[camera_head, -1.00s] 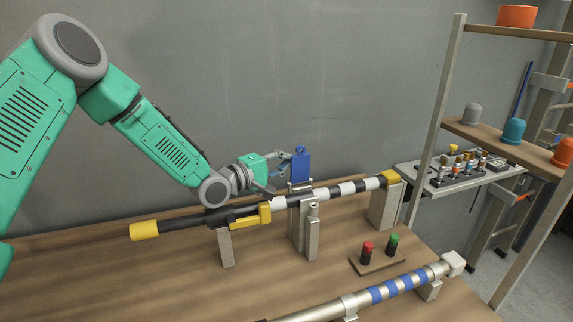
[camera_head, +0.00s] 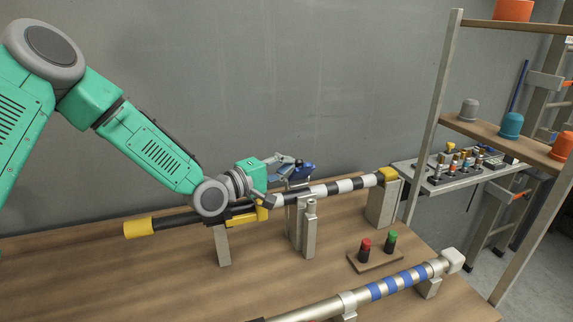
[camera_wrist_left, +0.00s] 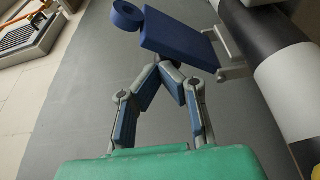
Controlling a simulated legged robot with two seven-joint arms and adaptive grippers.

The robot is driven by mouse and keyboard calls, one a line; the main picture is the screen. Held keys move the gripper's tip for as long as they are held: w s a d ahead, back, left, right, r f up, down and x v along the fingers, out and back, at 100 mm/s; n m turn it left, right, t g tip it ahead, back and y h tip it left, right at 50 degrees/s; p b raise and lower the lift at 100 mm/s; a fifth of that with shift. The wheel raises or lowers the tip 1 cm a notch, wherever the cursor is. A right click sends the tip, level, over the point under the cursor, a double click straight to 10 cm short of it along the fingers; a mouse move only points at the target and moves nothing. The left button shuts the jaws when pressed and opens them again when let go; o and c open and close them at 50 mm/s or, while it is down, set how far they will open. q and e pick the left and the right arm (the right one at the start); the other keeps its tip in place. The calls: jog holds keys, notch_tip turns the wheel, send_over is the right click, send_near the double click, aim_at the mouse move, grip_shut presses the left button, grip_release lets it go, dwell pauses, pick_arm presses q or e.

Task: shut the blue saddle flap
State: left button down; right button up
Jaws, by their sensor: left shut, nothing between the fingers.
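The blue saddle flap (camera_head: 299,172) is on a post in the middle of the bench, beside the black-and-white striped pole (camera_head: 345,186). In the head view it is tilted well over from upright, and my gripper partly covers it. In the left wrist view the flap (camera_wrist_left: 176,38) is a flat blue plate with a round eyelet at its end. My left gripper (camera_head: 289,163) is shut and empty, with its fingertips at the flap. In the left wrist view its closed fingertips (camera_wrist_left: 160,62) are against or very near the plate's edge; contact is hard to tell. My right gripper is not in view.
A board with red and green buttons (camera_head: 376,260) stands in front of the pole. A silver tube with blue bands (camera_head: 385,287) lies on stands at the front. A shelf rack (camera_head: 485,135) stands at the right. The front left of the bench is clear.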

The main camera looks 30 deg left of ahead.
pick_arm(q)
jog(key=shift+d+r, duration=0.1)
jog(key=shift+d, duration=0.05)
dwell(0.3)
jog(key=v, duration=1.1)
jog(key=shift+w, duration=0.15)
jog(key=shift+s+a, duration=0.35)
jog(key=shift+s, duration=0.2)
jog(key=shift+d, duration=0.1)
jog(key=shift+f, duration=0.25)
